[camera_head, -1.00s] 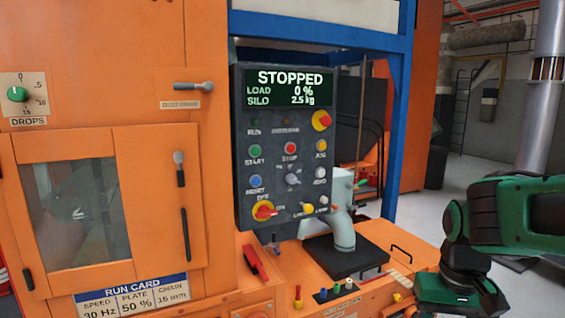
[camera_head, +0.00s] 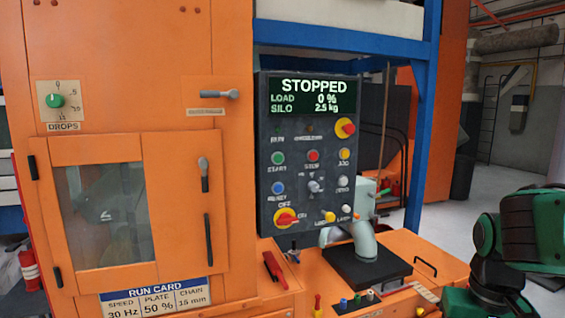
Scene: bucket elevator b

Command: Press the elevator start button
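The green START button (camera_head: 278,158) sits at the upper left of the button rows on the dark control panel (camera_head: 330,235). The panel's display (camera_head: 312,97) reads STOPPED, LOAD 0 %, SILO 2.5 kg. The red STOP button (camera_head: 313,155) is just right of START, and the blue RESET button (camera_head: 278,188) is below START. My green and black arm is at the lower right, well away from the panel. My gripper is not visible.
A red and yellow knob (camera_head: 345,128) is at the panel's upper right, and a red and yellow rotary switch (camera_head: 287,218) at its lower left. An orange cabinet (camera_head: 110,35) stands left. A grey pipe (camera_head: 362,242) and an orange ledge (camera_head: 430,248) lie below right.

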